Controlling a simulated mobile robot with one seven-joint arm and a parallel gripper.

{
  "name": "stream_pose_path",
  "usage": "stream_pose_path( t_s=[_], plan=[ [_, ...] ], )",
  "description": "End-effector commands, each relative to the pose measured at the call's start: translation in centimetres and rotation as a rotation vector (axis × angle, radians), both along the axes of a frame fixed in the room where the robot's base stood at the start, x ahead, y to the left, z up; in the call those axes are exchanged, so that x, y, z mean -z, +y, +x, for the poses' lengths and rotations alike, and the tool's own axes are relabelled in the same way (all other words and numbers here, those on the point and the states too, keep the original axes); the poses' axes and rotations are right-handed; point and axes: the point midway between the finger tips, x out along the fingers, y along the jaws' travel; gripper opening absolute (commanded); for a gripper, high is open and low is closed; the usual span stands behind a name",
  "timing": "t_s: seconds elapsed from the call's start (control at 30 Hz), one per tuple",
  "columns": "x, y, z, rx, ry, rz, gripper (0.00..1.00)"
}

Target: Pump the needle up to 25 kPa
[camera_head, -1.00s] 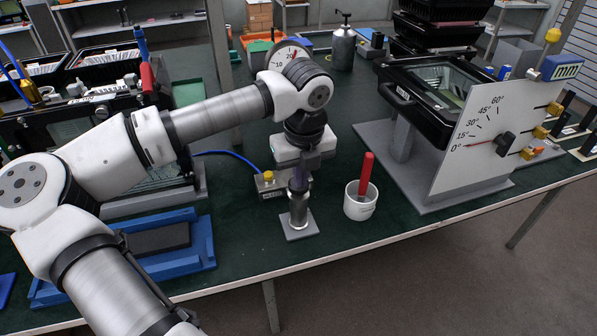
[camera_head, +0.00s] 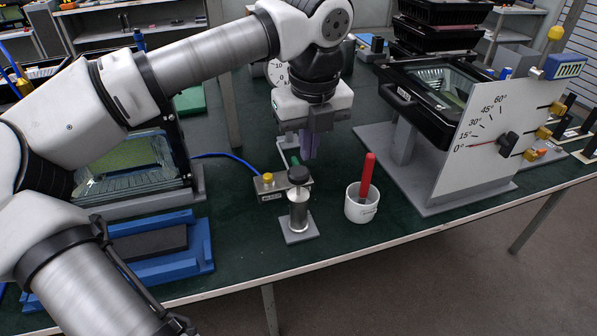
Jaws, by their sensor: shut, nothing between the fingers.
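The hand pump (camera_head: 299,212) is a small metal cylinder with a dark round knob (camera_head: 298,174), upright on a grey plate near the table's front edge. My gripper (camera_head: 308,155) is shut and empty, with purplish fingers pointing down. The round white gauge (camera_head: 278,74) stands behind my wrist. Only its lower left part shows, with a "10" mark. Its needle is hidden, so the pressure cannot be read.
A small box with a yellow knob (camera_head: 268,180) and a blue hose sits left of the pump. A white cup (camera_head: 361,208) with a red-handled tool stands close on the right. An angle board (camera_head: 478,150) and black housing are further right; a blue tray (camera_head: 205,240) is left.

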Motion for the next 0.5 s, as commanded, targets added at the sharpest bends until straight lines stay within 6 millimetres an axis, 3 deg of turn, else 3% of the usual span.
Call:
stream_pose_path(
  t_s=[0.2, 0.5],
  plan=[
    [-3.4, -0.1, -0.3, -0.001, -0.001, 0.000, 0.00],
    [-4.5, -0.2, -0.4, 0.001, 0.001, 0.000, 0.00]
  ],
)
